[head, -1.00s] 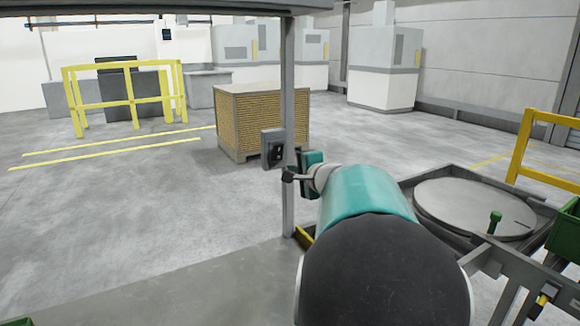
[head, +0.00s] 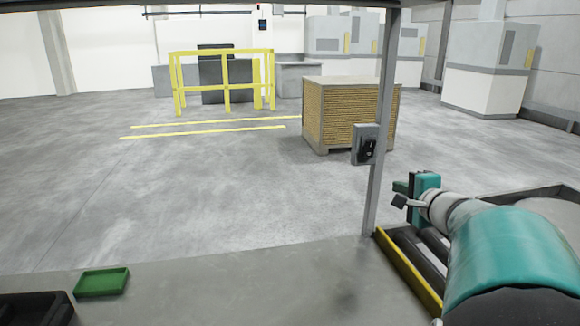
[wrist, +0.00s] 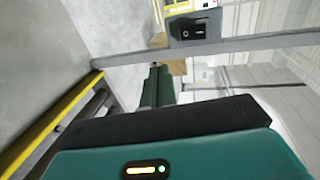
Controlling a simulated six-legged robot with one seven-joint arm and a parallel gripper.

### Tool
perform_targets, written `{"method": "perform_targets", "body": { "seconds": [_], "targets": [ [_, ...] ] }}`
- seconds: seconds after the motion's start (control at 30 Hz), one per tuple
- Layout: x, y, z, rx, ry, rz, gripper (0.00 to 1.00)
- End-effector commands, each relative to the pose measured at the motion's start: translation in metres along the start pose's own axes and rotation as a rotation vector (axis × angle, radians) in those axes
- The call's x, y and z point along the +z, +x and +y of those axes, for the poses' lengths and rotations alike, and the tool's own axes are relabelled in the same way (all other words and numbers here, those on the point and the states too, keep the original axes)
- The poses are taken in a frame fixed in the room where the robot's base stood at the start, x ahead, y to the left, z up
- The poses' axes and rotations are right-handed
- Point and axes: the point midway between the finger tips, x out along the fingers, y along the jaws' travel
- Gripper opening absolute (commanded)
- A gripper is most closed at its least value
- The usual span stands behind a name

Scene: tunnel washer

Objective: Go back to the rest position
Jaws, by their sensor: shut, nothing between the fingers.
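My gripper (head: 401,194) is at the end of my teal and grey arm, at the right of the head view. It is in the air just right of a thin grey post (head: 377,130), and I cannot tell the exact gap. In the wrist view my gripper's fingers (wrist: 157,85) are together with nothing between them. The post runs across the wrist view behind them, with a grey switch box (wrist: 195,28) mounted on it. The same box (head: 364,146) shows in the head view.
A grey table (head: 220,285) spans the front, with a green tray (head: 102,282) and a dark bin (head: 32,308) at left. A yellow-edged frame (head: 408,270) is below my arm. A tan pallet stack (head: 340,112) and yellow railings (head: 226,82) stand farther off. The floor at left is clear.

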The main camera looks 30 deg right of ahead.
Motion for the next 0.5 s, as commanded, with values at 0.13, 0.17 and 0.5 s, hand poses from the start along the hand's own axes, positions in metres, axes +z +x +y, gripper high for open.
{"method": "perform_targets", "body": {
  "seconds": [0.13,0.17,0.5],
  "targets": [
    [0.001,0.0,0.0,0.001,-0.001,-0.002,0.0],
    [0.003,0.001,0.0,0.002,-0.004,-0.007,0.0],
    [0.146,-0.003,0.016,0.137,-0.251,-0.321,0.0]
  ]
}}
